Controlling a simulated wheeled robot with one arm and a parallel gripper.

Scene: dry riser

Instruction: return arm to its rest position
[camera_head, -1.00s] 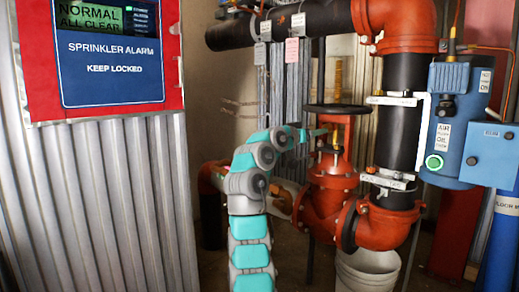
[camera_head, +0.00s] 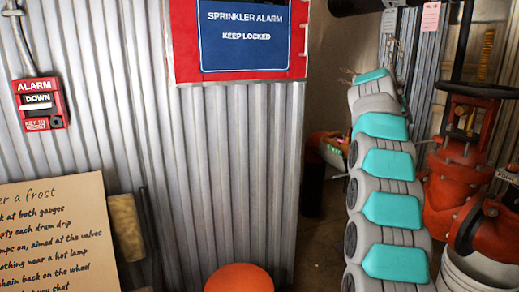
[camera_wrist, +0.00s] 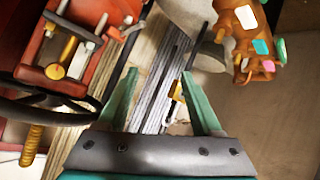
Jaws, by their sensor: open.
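My arm (camera_head: 385,190), grey and teal, rises from the bottom of the head view, right of the corrugated panel. Its far end leans up and away, and my gripper is hidden there. In the wrist view my gripper (camera_wrist: 160,95) shows two green fingers spread apart with nothing between them. Past the fingers are blurred grey rods and a small yellow piece (camera_wrist: 177,91); its distance is unclear.
An orange-red valve (camera_head: 460,160) and a white bucket (camera_head: 475,275) stand close to my arm's right. The corrugated panel (camera_head: 235,190), red alarm box (camera_head: 42,103) and cardboard notice (camera_head: 60,235) are left. A black handwheel (camera_wrist: 50,105) shows in the wrist view.

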